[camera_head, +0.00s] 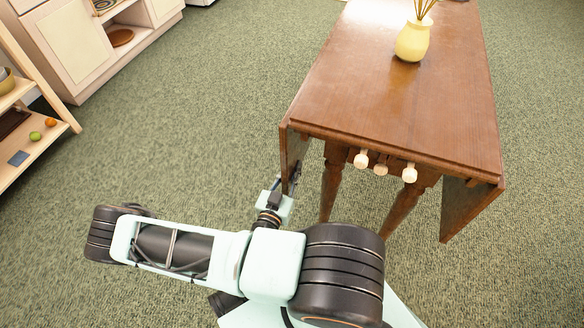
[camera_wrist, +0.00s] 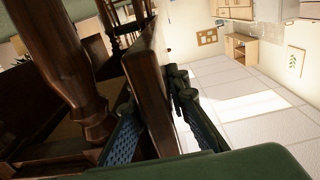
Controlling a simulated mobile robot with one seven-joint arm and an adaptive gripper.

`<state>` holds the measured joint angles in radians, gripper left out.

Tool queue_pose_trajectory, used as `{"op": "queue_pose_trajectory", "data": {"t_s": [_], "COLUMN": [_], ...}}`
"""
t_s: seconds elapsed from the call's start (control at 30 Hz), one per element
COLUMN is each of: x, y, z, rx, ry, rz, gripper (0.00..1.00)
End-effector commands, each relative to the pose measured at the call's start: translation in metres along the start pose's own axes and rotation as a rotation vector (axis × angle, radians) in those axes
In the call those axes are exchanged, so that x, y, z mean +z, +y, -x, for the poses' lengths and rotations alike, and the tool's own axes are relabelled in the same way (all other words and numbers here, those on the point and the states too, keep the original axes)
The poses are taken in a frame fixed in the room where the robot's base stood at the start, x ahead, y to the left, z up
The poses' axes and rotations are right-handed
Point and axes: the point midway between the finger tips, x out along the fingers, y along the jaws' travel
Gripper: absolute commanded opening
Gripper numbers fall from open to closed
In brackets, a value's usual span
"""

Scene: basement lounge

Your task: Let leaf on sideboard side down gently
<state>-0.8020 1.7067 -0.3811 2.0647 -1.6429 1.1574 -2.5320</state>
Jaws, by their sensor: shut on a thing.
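The brown wooden drop-leaf table (camera_head: 400,110) stands at the right in the head view. Its leaf on the sideboard side (camera_head: 291,150) hangs close to upright below the tabletop's left edge. My gripper (camera_head: 287,187) is low at the near end of this leaf. In the wrist view the leaf (camera_wrist: 148,75) runs between my two fingers (camera_wrist: 155,110), with one finger on each face, and my gripper is shut on it. The opposite leaf (camera_head: 466,207) hangs down at the right. Most of the held leaf's outer face is hidden in the head view.
A yellow vase (camera_head: 412,42) with sticks stands on the tabletop. Wooden knobs (camera_head: 381,169) stick out at the table's near end. The cream sideboard (camera_head: 72,42) is at the upper left, and a ladder shelf (camera_head: 22,122) is at the left edge. Green carpet between them is clear.

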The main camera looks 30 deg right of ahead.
Motion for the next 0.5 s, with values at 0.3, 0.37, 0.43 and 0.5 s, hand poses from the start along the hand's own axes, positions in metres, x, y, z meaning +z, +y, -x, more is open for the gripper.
{"op": "queue_pose_trajectory", "data": {"t_s": [0.3,0.37,0.43,0.5], "x": [0.0003,0.0004,0.0005,0.0004], "y": [0.0077,0.0079,0.0074,0.0066], "z": [0.0006,0.0006,0.0005,0.0004], "rx": [0.013,0.014,0.013,0.012], "ry": [-0.002,-0.002,-0.002,-0.002], "rz": [0.013,0.013,0.012,0.011], "gripper": [0.00,0.20,0.28,0.33]}}
